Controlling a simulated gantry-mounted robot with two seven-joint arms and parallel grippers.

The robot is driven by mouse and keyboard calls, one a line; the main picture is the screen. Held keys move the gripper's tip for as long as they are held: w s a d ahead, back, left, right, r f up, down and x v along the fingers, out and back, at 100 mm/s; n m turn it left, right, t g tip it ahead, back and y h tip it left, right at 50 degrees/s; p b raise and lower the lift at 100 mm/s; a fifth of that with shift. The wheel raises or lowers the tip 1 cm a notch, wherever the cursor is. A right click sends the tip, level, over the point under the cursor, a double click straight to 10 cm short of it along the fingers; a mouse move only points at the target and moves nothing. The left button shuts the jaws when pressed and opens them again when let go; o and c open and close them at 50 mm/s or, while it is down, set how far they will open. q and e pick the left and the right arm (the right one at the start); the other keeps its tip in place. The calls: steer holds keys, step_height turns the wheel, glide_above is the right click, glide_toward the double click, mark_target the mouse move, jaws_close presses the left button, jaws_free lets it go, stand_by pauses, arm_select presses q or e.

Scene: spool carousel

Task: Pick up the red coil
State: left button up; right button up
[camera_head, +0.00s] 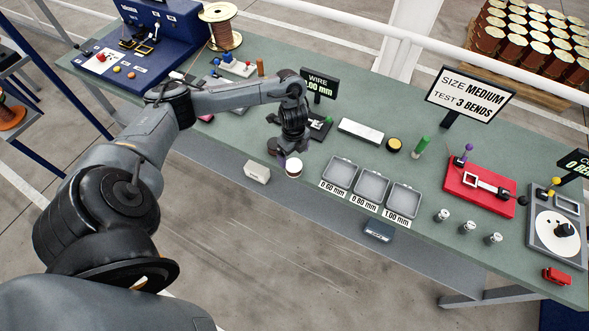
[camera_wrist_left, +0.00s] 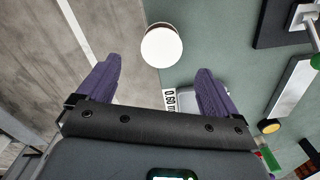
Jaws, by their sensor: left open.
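I cannot make out which thing is the red coil. A small round piece with a white top and a brownish side (camera_head: 293,167) stands at the near edge of the green table, and it also shows in the left wrist view (camera_wrist_left: 161,46). My left gripper (camera_head: 281,154) has purple fingers and hangs just beside and above this piece. In the left wrist view the open, empty fingers (camera_wrist_left: 158,74) stand wide apart, with the piece ahead between their tips. My right gripper is not in view.
Three grey trays (camera_head: 372,186) with size labels lie right of the gripper. A white box (camera_head: 257,172) is at the table edge. A wire sign (camera_head: 319,85) stands behind. A red fixture (camera_head: 480,187) and a small red object (camera_head: 556,276) are farther right.

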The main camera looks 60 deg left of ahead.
mark_target(294, 165)
arm_select(q)
steer(key=shift+w+f, duration=0.15)
steer(key=shift+f, duration=4.25)
steer(key=shift+c, duration=0.3)
steer(key=c, duration=1.2)
